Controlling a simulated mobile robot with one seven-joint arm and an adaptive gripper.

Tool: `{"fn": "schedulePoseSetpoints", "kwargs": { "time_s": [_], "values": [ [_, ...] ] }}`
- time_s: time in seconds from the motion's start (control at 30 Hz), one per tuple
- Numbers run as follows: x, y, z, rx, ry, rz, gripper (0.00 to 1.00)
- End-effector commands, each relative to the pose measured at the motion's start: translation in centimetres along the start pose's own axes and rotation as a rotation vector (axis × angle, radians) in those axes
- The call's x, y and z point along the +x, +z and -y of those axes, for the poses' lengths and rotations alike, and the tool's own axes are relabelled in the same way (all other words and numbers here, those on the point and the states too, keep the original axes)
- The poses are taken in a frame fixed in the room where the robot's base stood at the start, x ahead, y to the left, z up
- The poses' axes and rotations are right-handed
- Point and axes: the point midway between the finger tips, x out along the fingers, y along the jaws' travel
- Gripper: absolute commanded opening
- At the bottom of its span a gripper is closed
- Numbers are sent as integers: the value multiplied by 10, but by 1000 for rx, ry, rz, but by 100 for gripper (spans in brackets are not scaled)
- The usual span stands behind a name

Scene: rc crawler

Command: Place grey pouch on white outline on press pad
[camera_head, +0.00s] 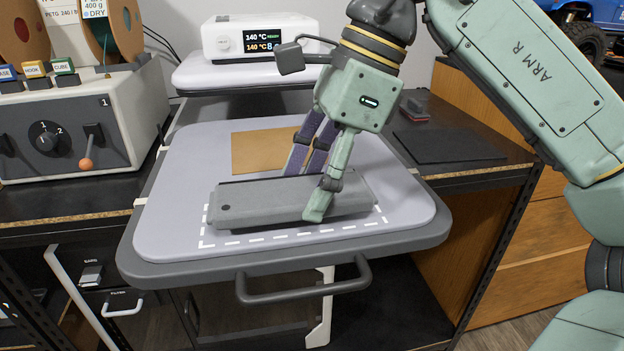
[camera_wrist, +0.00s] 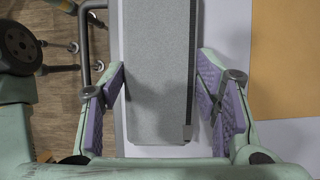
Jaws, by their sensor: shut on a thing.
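The grey pouch (camera_head: 265,195) is a long, flat-sided block lying crosswise over the front of the press pad (camera_head: 385,160). The white dashed outline (camera_head: 300,236) shows along the pouch's front and at both ends; its back side is hidden behind the pouch. I cannot tell whether the pouch touches the pad or is held just above it. My gripper (camera_head: 309,194) is shut on the pouch, one finger at its front side and one behind. In the wrist view, the pouch (camera_wrist: 157,75) lies between the purple finger pads of my gripper (camera_wrist: 160,95).
A tan sheet (camera_head: 262,150) lies on the pad behind the pouch. The raised press head with a display (camera_head: 262,42) stands at the back. A grey handle (camera_head: 305,290) juts from the pad's front. A control box (camera_head: 75,125) with a lever is at left.

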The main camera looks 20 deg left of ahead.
Motion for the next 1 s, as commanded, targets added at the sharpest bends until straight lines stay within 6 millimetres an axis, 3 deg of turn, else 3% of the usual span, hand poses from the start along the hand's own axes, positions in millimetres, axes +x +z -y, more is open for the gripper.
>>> {"fn": "schedulePoseSetpoints", "kwargs": {
  "time_s": [0.5, 0.53, 0.8, 1.0],
  "values": [
    [13, -5, 0, -1, 0, 2, 28],
    [11, -5, 0, -1, 0, 1, 58],
    [11, -5, 0, -1, 0, 1, 76],
    [11, -5, 0, -1, 0, 1, 76]
  ]
}}
